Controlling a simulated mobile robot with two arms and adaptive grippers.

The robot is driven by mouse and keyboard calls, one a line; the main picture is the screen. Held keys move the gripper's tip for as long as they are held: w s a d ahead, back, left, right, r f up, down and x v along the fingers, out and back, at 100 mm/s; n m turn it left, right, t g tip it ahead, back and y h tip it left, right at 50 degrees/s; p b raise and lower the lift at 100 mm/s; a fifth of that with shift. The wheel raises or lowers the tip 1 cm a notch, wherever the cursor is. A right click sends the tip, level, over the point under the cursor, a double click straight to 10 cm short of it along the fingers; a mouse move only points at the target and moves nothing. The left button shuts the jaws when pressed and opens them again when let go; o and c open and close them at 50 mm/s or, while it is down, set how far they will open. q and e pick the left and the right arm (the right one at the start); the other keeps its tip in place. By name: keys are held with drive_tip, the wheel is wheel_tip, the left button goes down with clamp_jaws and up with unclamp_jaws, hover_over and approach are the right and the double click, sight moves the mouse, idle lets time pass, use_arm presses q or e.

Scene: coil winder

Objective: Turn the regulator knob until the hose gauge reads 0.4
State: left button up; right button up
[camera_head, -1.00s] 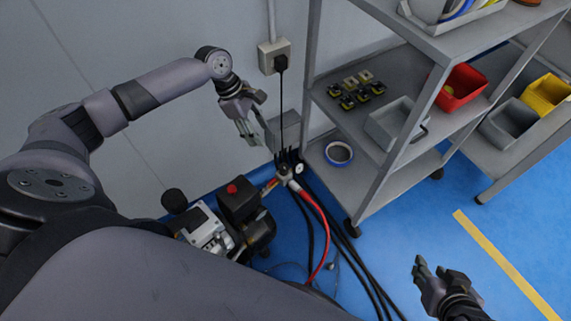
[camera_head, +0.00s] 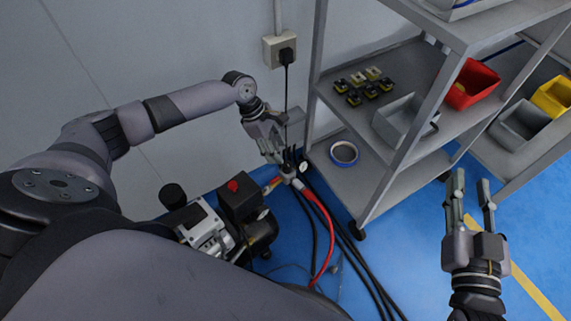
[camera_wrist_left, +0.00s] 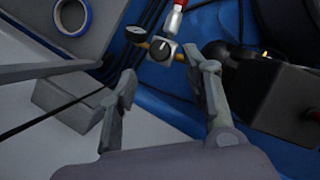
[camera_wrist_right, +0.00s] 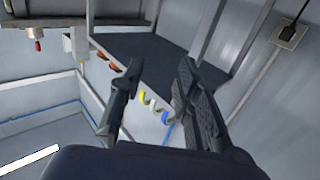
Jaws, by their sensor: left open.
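The regulator knob (camera_wrist_left: 161,50) is a round dark knob with a light pointer line, on a small light body in the left wrist view. A red hose (camera_head: 324,222) runs from the fitting. My left gripper (camera_head: 276,158) is open and empty, just above the fitting; in the left wrist view the knob lies beyond and between its fingertips (camera_wrist_left: 168,78). My right gripper (camera_head: 471,178) is open and empty, away at the right.
A compressor (camera_head: 245,212) with a red button stands left of the fitting. A grey shelf (camera_head: 385,160) with a tape roll (camera_head: 344,153) and bins stands close on the right. Black hoses (camera_head: 352,250) run across the blue floor. A wall socket (camera_head: 279,50) and cable are behind.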

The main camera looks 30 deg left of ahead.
sight(286, 164)
use_arm(q)
drive_tip(key=b+x, duration=0.1)
drive_tip(key=x, duration=0.2)
drive_tip(key=shift+f, duration=0.2)
drive_tip(key=b+x, duration=0.1)
drive_tip(key=x, duration=0.2)
drive_tip(key=shift+d+f+b, duration=0.15)
drive_tip(key=shift+d+b, duration=0.05)
drive_tip(key=shift+b, duration=0.1)
drive_tip(key=shift+w+d+f, duration=0.1)
use_arm(e)
drive_tip(key=s+r+t+y, duration=0.2)
drive_tip(key=s+r+t, duration=0.2)
drive_tip(key=r+t, duration=0.3)
wheel_tip(286, 164, up, 5)
drive_tip(key=shift+s+a+t+y, duration=0.25)
drive_tip(key=shift+s+t+y, duration=0.05)
drive_tip(key=shift+t+y, duration=0.1)
use_arm(q)
clamp_jaws()
